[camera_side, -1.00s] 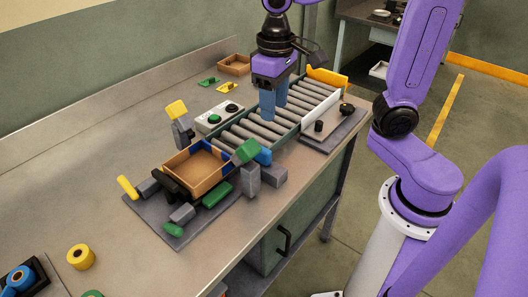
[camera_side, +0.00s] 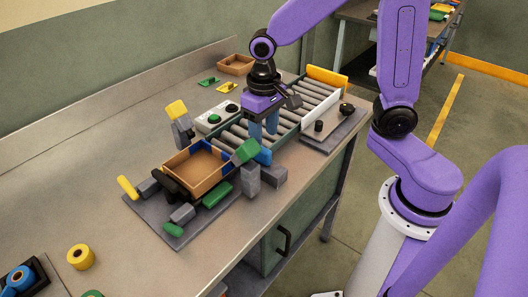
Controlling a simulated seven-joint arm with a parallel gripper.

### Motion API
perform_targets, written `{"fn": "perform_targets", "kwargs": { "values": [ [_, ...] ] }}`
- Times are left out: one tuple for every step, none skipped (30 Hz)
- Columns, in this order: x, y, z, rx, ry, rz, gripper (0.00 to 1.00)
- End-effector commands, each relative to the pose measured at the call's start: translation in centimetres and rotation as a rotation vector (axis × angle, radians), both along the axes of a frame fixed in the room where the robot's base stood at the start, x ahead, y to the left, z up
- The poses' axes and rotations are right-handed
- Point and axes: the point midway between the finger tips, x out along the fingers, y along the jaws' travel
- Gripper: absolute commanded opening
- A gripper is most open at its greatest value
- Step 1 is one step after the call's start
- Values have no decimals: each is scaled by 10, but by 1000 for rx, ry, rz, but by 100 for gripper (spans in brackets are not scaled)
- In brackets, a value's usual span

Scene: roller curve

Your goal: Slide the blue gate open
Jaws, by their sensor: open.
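A blue piece that looks like the gate (camera_side: 264,156) sits at the near end of the roller conveyor (camera_side: 309,104), beside a green block (camera_side: 246,151). More blue shows along the far edge of the brown tray (camera_side: 207,182); I cannot tell if it is the same part. My gripper (camera_side: 263,136) points down over the lower rollers, with its blue fingers apart and nothing seen between them. Its fingertips are just behind the green block and the blue piece. I cannot tell whether they touch anything. My gripper hides part of the rollers.
A grey box with a green and a black button (camera_side: 216,118) stands left of the rollers. A yellow-topped grey post (camera_side: 180,120) is beside the tray. Grey blocks (camera_side: 250,180) stand right of it. A yellow bar (camera_side: 327,76) closes the far end.

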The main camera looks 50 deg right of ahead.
Motion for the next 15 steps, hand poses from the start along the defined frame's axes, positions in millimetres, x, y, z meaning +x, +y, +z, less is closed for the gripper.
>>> {"fn": "perform_targets", "kwargs": {
  "values": [
    [-2,-1,-11,-4,7,0,49],
    [-2,-1,-16,-4,6,0,49],
    [-1,-1,-23,-3,6,-1,49],
    [-1,-1,-28,-4,6,-1,49],
    [-1,-1,-33,-4,6,0,49],
    [-1,-1,-39,-3,5,0,49],
    [-2,-1,-44,-4,6,0,49],
    [-1,-1,-47,-3,4,0,49],
    [-1,-1,-52,-3,4,-1,49],
    [-1,-1,-55,-2,3,-1,49],
    [-1,-1,-58,-2,3,-1,49],
    [-1,-1,-61,-2,2,0,49],
    [-1,-1,-63,-2,2,0,49],
    [-1,-1,-65,-2,2,0,49],
    [-1,0,-67,-1,1,0,49]
  ]
}}
